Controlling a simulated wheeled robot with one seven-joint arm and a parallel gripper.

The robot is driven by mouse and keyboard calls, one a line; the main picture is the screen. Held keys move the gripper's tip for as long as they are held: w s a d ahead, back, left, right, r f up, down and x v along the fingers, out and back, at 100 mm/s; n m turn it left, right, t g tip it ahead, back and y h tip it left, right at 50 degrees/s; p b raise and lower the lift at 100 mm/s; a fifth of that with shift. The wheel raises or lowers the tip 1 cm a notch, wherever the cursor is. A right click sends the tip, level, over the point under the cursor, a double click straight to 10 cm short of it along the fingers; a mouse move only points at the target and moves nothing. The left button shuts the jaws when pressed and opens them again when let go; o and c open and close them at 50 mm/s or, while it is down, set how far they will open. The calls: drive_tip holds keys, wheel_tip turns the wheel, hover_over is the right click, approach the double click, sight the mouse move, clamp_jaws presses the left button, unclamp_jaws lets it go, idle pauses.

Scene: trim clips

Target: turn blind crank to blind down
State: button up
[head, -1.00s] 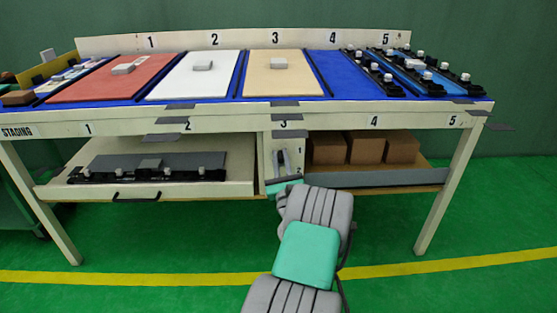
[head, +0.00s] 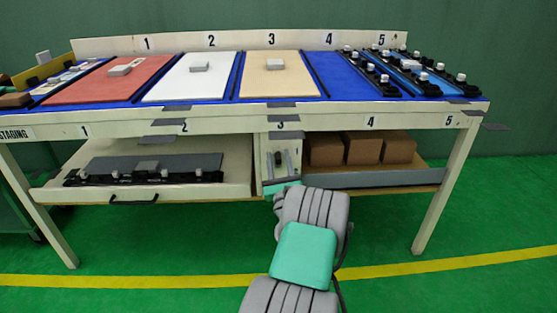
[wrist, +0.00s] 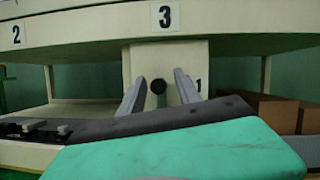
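A dark round knob (wrist: 158,86), perhaps the end of the blind crank, is on the pale panel (wrist: 143,63) under the number 3 sign in the wrist view. My gripper (wrist: 158,88) is open in front of the panel, with its two grey fingers apart and the knob showing between them. I cannot tell whether either finger touches it. In the head view my gripper (head: 282,159) is at the same panel (head: 266,150) under the bench middle. No crank arm or blind can be made out.
Left of the panel is a pulled-out drawer (head: 235,172) with a black handle. Several brown boxes (head: 361,149) sit on the shelf to its right. The bench top (head: 250,112) overhangs above.

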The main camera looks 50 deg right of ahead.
drive_tip(key=v, duration=0.7)
drive_tip(key=shift+s+a, duration=0.2)
drive_tip(key=shift+a, duration=0.05)
idle(0.4)
